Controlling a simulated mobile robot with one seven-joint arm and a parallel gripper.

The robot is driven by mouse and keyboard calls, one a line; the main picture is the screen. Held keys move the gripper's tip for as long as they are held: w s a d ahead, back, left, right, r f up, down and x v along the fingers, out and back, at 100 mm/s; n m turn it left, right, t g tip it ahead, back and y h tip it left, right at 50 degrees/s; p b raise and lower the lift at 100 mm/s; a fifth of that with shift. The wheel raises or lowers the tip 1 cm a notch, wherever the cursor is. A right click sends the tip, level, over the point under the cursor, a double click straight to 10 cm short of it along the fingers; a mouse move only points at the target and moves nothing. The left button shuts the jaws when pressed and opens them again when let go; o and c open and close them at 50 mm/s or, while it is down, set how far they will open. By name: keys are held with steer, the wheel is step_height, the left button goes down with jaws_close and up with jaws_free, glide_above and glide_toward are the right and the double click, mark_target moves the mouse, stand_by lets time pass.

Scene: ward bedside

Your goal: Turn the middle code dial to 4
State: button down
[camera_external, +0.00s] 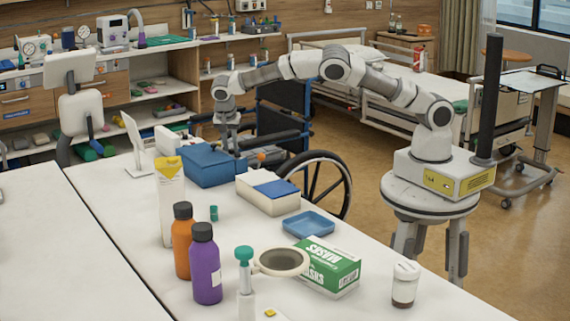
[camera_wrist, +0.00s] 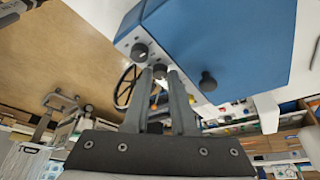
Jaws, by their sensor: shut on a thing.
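A blue box (camera_external: 205,166) stands on the white counter; its blue surface (camera_wrist: 235,45) fills the upper middle of the wrist view. Along its pale edge strip are dark round dials. One dial (camera_wrist: 139,51) is left of my fingertips, and a dark knob (camera_wrist: 207,81) is to their right. The middle dial (camera_wrist: 159,71) sits between my fingertips, partly hidden by them. My gripper (camera_wrist: 160,74) is shut on this dial; in the external view my gripper (camera_external: 236,154) points down at the box's right side. No code numbers are readable.
A white box with a blue top (camera_external: 268,190) stands close to the right of the blue box. A white carton (camera_external: 170,195), an orange bottle (camera_external: 183,240) and a purple bottle (camera_external: 205,263) stand nearer the camera. A wheelchair (camera_external: 322,185) is behind the counter.

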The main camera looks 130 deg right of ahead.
steer(key=m+y+p, duration=0.1)
steer(key=m+p, duration=0.1)
steer(key=m, duration=0.1)
steer(key=shift+w+d+r+m+g+p, duration=0.1)
steer(key=shift+m+g+p, duration=0.2)
steer(key=shift+g+p, duration=0.1)
steer(key=shift+m+y+p, duration=0.5)
steer(key=shift+m+p, duration=0.15)
steer(key=shift+m, duration=0.25)
steer(key=shift+d+f+m+g+y+p, duration=0.1)
steer(key=shift+f+m+g+y+p, duration=0.1)
steer(key=shift+m+p, duration=0.3)
steer(key=shift+d+f+m+g+y+p, duration=0.1)
steer(key=shift+m+g+p, duration=0.1)
steer(key=shift+m+p, duration=0.25)
steer(key=c, duration=1)
jaws_free()
steer(key=shift+r, duration=0.1)
